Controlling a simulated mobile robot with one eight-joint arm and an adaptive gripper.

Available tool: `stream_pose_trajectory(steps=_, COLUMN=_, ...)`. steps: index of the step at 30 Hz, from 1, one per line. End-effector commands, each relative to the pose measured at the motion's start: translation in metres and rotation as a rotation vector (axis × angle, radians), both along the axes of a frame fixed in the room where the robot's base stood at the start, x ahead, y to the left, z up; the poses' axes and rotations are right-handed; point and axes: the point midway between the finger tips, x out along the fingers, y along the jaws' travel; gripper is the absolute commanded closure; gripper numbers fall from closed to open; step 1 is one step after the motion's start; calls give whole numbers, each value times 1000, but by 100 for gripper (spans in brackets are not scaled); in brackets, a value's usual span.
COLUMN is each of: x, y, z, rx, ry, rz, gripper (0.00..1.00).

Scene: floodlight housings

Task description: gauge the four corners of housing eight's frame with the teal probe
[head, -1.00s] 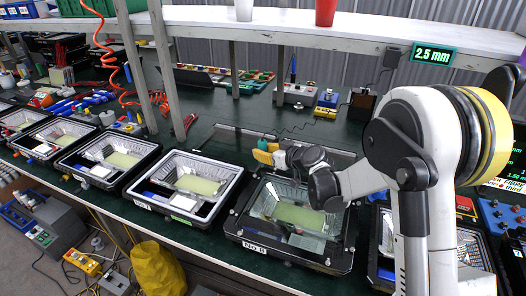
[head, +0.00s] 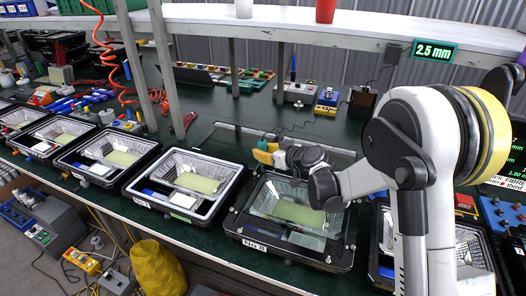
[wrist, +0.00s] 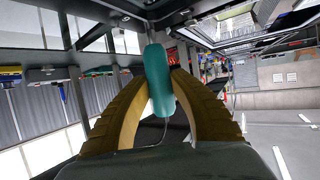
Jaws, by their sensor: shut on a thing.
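Housing eight (head: 343,258), a black frame marked No 8, sits on the bench at the front centre. Inside its frame are a reflective tray and a pale green panel. My gripper (head: 265,151) is at the housing's far-left side in the head view, above the bench. In the wrist view its yellow fingers (wrist: 158,78) are shut on the teal probe (wrist: 160,100), which stands between them with a thin cable running down from it. Only a small bit of the probe (head: 262,144) shows in the head view. Whether its tip touches the frame cannot be told.
Other housings (head: 186,186) stand in a row to the left, and one (head: 460,262) is partly behind my arm on the right. A shelf with posts (head: 280,75) spans behind. A sign (head: 433,51) reads 2.5 mm. Bench surface behind the housings is partly clear.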

Motion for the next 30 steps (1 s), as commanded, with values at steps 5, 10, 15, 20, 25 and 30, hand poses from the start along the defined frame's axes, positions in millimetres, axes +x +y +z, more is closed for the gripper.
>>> stream_pose_trajectory(steps=5, x=0, y=0, z=-1, rx=0, ry=0, rz=0, gripper=100)
stream_pose_trajectory(steps=10, x=0, y=0, z=-2, rx=-1, ry=1, rz=0, gripper=100)
stream_pose_trajectory(steps=15, x=0, y=0, z=-2, rx=-1, ry=0, rz=1, gripper=100)
stream_pose_trajectory(steps=20, x=0, y=0, z=5, rx=-1, ry=0, rz=1, gripper=100)
stream_pose_trajectory(steps=25, x=0, y=0, z=20, rx=-1, ry=1, rz=0, gripper=100)
stream_pose_trajectory(steps=30, x=0, y=0, z=36, rx=0, ry=0, rz=0, gripper=100)
